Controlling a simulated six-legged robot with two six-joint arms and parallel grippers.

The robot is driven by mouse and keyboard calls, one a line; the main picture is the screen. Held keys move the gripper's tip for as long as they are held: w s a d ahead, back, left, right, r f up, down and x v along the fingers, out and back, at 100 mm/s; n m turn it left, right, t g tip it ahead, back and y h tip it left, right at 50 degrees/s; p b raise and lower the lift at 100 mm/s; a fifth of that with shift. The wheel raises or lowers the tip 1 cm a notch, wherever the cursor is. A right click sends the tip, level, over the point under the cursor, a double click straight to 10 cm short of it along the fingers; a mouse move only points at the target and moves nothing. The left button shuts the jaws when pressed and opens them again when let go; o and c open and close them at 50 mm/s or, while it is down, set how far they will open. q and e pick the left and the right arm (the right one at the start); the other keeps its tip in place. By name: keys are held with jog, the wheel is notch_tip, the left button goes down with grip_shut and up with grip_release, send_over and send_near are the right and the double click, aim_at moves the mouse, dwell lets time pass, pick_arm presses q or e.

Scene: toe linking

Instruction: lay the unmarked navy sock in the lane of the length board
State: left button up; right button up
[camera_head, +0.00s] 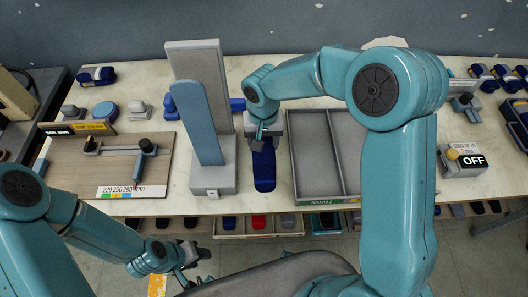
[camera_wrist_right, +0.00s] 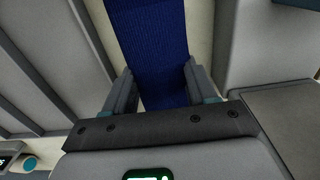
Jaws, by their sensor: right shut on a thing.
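My right gripper (camera_head: 264,132) is shut on a navy sock (camera_head: 264,170), between the grey upright stand and the divided tray. The sock stretches from the gripper toward the table's front edge. In the right wrist view the navy ribbed cloth (camera_wrist_right: 155,50) lies between the two fingers (camera_wrist_right: 155,95); I see no marking on the part shown. The length board (camera_head: 85,172) is a brown board at the left of the table, with a dark slide bar and a 220 250 280 mm label. No sock lies on it. My left gripper (camera_head: 193,264) is low in front of the table; its jaws are unclear.
A tall grey stand (camera_head: 226,181) rises between the sock and the length board. A divided grey tray (camera_head: 310,168) marked SMALL is right of the sock. A box reading OFF (camera_head: 466,160) is at the right. Several rolled socks (camera_head: 97,76) and small items line the back.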

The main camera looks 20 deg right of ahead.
jog(key=shift+r, duration=0.3)
jog(key=s+d+r+n, duration=0.2)
jog(key=d+r+n, duration=0.1)
jog(key=d+r, duration=0.1)
jog(key=shift+s+d+r, duration=0.25)
jog(key=shift+d, duration=0.35)
jog(key=shift+s, duration=0.1)
